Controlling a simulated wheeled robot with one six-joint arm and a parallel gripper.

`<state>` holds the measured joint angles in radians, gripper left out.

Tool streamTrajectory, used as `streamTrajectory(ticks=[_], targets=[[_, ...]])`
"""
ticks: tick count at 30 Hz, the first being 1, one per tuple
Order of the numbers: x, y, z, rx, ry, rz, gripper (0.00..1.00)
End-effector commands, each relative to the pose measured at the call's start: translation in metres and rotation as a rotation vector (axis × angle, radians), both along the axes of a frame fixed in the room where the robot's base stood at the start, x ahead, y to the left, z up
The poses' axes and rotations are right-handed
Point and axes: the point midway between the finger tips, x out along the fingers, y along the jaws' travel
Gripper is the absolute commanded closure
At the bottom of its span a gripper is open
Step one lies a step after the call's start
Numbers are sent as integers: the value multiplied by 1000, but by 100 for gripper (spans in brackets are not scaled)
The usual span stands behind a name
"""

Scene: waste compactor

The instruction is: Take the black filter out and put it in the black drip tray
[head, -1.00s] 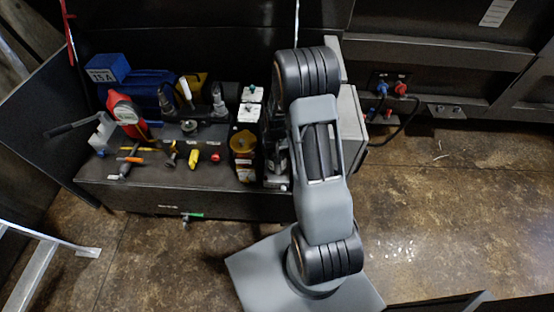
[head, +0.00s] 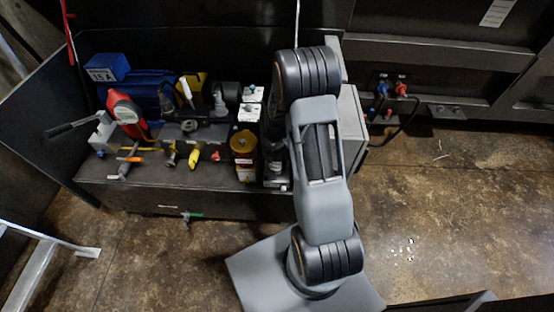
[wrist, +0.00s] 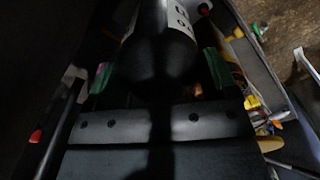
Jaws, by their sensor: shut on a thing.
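The lower part of the filter is in deep shadow. In the head view my arm comes over the right end of the equipment bench, and its dark wrist parts hide the grip and the filter there. I cannot pick out the black drip tray with certainty in either view.
A red-and-white gauge tool (head: 125,108), a blue case (head: 150,88) and several small tools stand on the bench (head: 140,195). An amber bowl (head: 243,143) is near my arm. Blue and red plugs (head: 401,89) are at right. The floor in front is open.

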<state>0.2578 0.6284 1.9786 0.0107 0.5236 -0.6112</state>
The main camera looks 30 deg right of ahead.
Motion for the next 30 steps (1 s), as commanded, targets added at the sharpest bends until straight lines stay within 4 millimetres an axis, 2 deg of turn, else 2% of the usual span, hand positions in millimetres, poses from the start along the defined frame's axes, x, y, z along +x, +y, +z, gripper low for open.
streamTrajectory(ticks=[1, 3, 14, 24, 30], targets=[[0, 0, 0, -5, 3, 61, 58], [-1, -1, 0, -5, 7, 90, 70], [-8, -4, -2, -2, 24, 118, 71], [-10, -2, -3, -1, 25, 480, 68], [-11, -2, -3, -1, 25, 545, 66]])
